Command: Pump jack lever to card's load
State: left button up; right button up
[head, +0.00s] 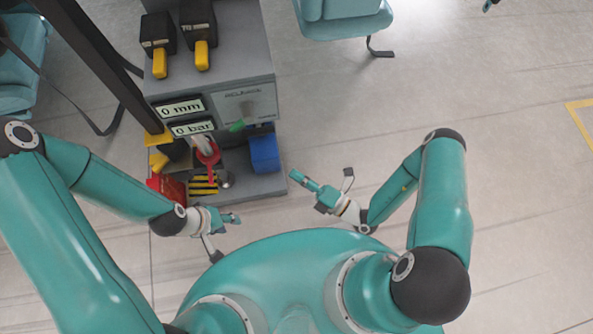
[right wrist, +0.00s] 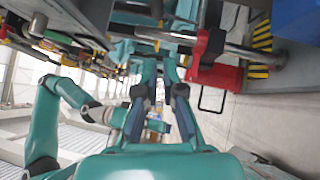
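A grey jack console (head: 262,60) stands at the upper left of the head view. Its displays read "0 mm" (head: 181,108) and "0 bar" (head: 192,128). A red bracket with a pale bar (head: 203,146), apparently the jack lever, sits low in its front. The right wrist view shows a grey bar (right wrist: 235,48) through a red part. My left gripper (head: 226,232) is open and empty below the console. My right gripper (head: 325,180) is open and empty, right of the console's lower corner and apart from it. I cannot make out a load card.
Two black boxes with yellow levers (head: 201,54) top the console. A green lever (head: 237,126) is under the "RELEASE" label. A blue box (head: 264,153) and a red container (head: 168,188) sit low down. Teal seats (head: 343,22) stand beyond.

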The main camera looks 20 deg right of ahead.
jog(key=shift+o, duration=1.3)
jog(key=shift+s+r+n, duration=0.1)
jog(key=shift+s+n, duration=0.1)
jog(key=shift+n, duration=0.2)
jog(key=shift+o, duration=1.3)
jog(key=shift+w+d+n+y, duration=0.1)
jog(key=shift+d+n+y, duration=0.2)
jog(key=shift+n+y, duration=0.6)
jog(key=shift+o, duration=1.1)
jog(key=w+d+n+g+y+b, duration=0.2)
jog(key=w+d+n+g+y, duration=0.2)
jog(key=n+g, duration=0.6)
jog(key=w+d+n, duration=0.2)
jog(key=w+n, duration=0.1)
jog(key=n, duration=0.5)
jog(key=shift+w+d+f+n+y, duration=0.2)
jog(key=shift+w+d+n+y, duration=0.1)
jog(key=shift+n, duration=0.1)
jog(key=n+g+h+b, duration=0.2)
jog(key=n+g, duration=0.2)
jog(key=n, duration=0.2)
send_near(256, 131)
jog(key=a, duration=0.3)
jog(key=a+f, duration=0.1)
jog(key=a, duration=0.2)
jog(key=w+a, duration=0.1)
jog(key=a, duration=0.3)
jog(key=shift+w+f+b, duration=0.1)
jog(key=shift+f+b, duration=0.25)
jog(key=shift+b, duration=0.05)
